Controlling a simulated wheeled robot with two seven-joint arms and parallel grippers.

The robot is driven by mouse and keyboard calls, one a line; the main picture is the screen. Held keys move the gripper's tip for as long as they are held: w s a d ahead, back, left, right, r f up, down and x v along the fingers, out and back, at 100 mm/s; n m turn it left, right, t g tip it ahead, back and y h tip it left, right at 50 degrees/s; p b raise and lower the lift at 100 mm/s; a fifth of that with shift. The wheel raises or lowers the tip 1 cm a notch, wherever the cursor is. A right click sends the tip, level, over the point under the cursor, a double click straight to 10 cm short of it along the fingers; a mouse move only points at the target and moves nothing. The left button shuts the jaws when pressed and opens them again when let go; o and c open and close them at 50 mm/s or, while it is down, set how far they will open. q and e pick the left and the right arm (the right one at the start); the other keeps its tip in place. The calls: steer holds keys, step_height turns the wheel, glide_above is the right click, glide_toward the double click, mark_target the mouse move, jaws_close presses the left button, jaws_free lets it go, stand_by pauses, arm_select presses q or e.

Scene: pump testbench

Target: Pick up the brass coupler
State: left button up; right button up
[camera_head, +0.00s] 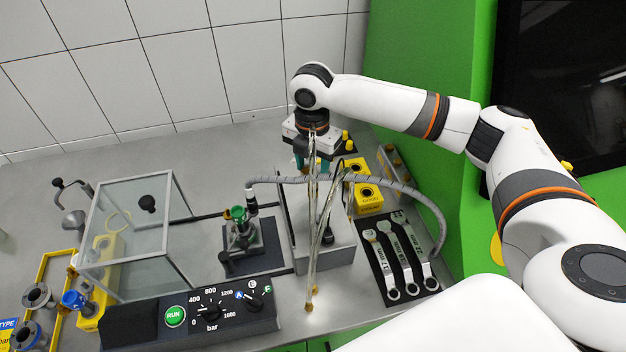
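A small brass-coloured fitting (309,306) sits at the near lower end of a thin shiny hose (312,255), by the front of the bench; it looks like the brass coupler, though I cannot be sure. My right gripper (312,164) points down at the back of the bench, above and behind a grey metal block. Its teal fingers are partly hidden by the hoses, so their opening and any contact are unclear. It is well away from the near fitting. My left gripper is not in view.
A grey ribbed hose (400,187) arches over the metal block (327,260). Wrenches (398,255) lie at the right beside yellow blocks (368,197). A clear-walled box (140,225), a small green-topped fixture (240,232) and a control panel (222,311) stand left.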

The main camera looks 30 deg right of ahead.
mark_target(314, 178)
steer(key=shift+s+f+p, duration=0.1)
steer(key=shift+f+p, duration=0.2)
steer(key=shift+f, duration=0.05)
step_height(314, 178, down, 4)
steer(key=shift+s+r+p, duration=0.15)
steer(key=shift+p, duration=0.65)
steer(key=shift+f, duration=0.4)
steer(key=shift+c, duration=0.2)
jaws_close()
